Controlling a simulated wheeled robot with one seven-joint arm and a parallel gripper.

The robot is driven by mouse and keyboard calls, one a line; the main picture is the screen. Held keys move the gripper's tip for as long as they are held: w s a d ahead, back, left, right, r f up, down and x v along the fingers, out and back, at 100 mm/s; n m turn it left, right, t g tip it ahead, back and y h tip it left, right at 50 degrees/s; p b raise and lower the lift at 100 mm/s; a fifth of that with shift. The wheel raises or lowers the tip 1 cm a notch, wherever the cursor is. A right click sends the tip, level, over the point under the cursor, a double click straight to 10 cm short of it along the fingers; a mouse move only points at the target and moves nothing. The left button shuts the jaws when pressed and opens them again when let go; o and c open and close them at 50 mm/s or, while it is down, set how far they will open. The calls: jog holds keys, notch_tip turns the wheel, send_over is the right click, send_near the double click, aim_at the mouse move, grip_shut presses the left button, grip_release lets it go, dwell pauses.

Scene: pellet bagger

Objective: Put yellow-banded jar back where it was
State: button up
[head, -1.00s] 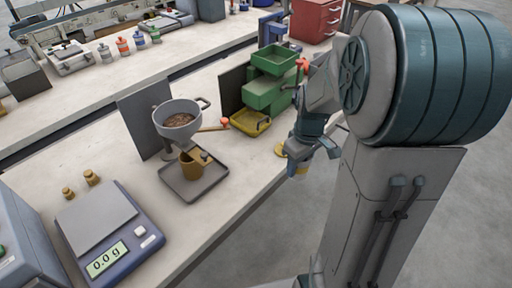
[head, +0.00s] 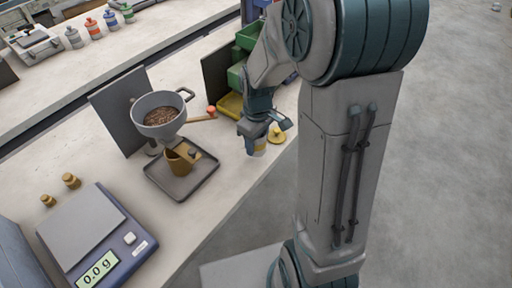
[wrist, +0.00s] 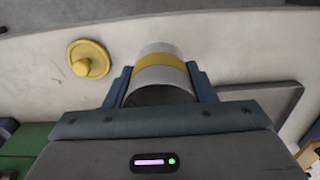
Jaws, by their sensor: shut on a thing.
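The yellow-banded jar (wrist: 163,67) is a pale grey cylinder with a yellow band, and its dark open end faces the wrist camera. My gripper (wrist: 160,88) is shut on it, with one blue-grey finger on each side. In the head view, my gripper (head: 263,135) points down near the bench's front edge, and only a small part of the jar (head: 259,149) shows below it. I cannot tell whether the jar touches the bench. A round yellow lid with a knob (head: 276,135) lies on the bench just right of the jar; it also shows in the wrist view (wrist: 88,59).
A grey tray (head: 178,190) with a brown cup (head: 180,160) stands left of my gripper, under a hopper of pellets (head: 160,117). A scale (head: 95,235) reads 0.0 g. Green and yellow bins (head: 231,104) stand behind. A strip of bench between tray and jar is clear.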

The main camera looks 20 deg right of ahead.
aim_at(256, 150)
jog(key=shift+w+a+f, duration=0.1)
jog(key=shift+f, duration=2)
jog(key=shift+f, duration=0.15)
jog(key=o, duration=1.3)
notch_tip(256, 150, up, 11)
jog(key=s+r+m+t, duration=0.1)
jog(key=s+r+m, duration=0.1)
jog(key=s, duration=0.2)
jog(key=s+r+m+t, duration=0.1)
jog(key=s+r+m, duration=0.1)
jog(key=s, duration=0.3)
jog(key=s+r+m+t, duration=0.1)
jog(key=s+r+m, duration=0.1)
jog(key=s, duration=0.3)
jog(key=shift+s+a+r+m, duration=0.15)
jog(key=shift+r+m, duration=0.1)
jog(key=shift+m, duration=0.35)
